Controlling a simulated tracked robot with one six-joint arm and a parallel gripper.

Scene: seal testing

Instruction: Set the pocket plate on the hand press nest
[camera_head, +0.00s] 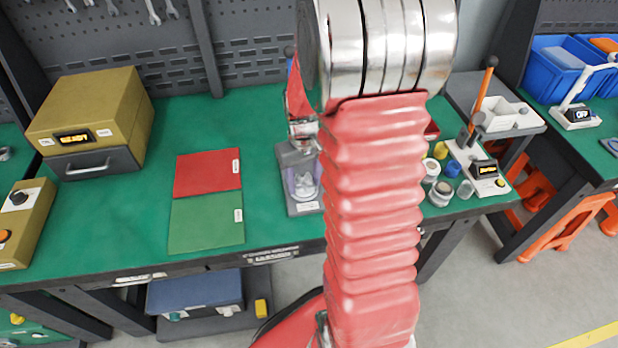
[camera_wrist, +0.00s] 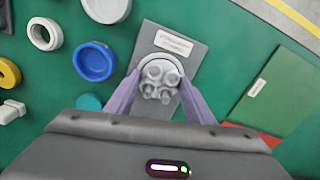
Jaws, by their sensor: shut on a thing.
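My gripper (camera_wrist: 160,85) is shut on the pocket plate (camera_wrist: 160,78), a small light-grey round piece with several round pockets, held between two purple fingers.
Red (camera_head: 207,172) and green (camera_head: 206,223) mats lie left of the press. A lever device (camera_head: 478,165) stands right of my arm.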

